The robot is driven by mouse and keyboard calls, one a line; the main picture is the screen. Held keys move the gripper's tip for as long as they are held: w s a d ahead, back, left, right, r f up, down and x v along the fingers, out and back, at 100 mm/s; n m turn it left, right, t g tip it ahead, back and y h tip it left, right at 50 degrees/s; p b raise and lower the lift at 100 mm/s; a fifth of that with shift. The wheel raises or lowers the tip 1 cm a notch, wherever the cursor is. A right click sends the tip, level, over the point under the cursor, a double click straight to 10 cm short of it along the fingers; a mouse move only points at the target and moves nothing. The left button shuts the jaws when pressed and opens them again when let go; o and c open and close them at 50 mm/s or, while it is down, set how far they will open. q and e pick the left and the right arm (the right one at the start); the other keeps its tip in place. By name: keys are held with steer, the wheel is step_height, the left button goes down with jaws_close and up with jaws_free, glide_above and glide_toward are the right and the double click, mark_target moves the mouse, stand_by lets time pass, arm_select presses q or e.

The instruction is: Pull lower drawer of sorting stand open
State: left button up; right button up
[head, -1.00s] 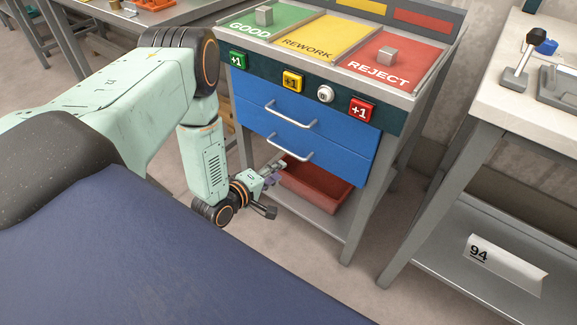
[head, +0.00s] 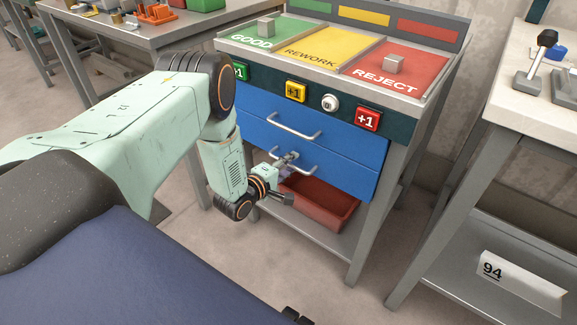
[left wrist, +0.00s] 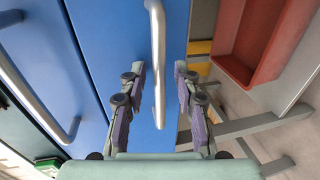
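The sorting stand has two blue drawers, one above the other, both shut. The lower drawer (head: 345,173) has a silver bar handle (head: 306,165). In the left wrist view the lower drawer (left wrist: 110,45) fills the middle, with its handle (left wrist: 155,45) running down between the fingers. My left gripper (head: 287,160) is at the left part of this handle. In the left wrist view my left gripper (left wrist: 160,72) is open, one finger on each side of the bar's line. I cannot tell whether the fingers touch it.
The upper drawer's handle (head: 293,127) is just above. A red bin (head: 320,203) sits on the shelf below the drawers. A grey table (head: 500,145) stands to the right. Floor is clear in front of the stand.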

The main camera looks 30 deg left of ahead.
arm_select(q)
jaws_close()
stand_by(0.8)
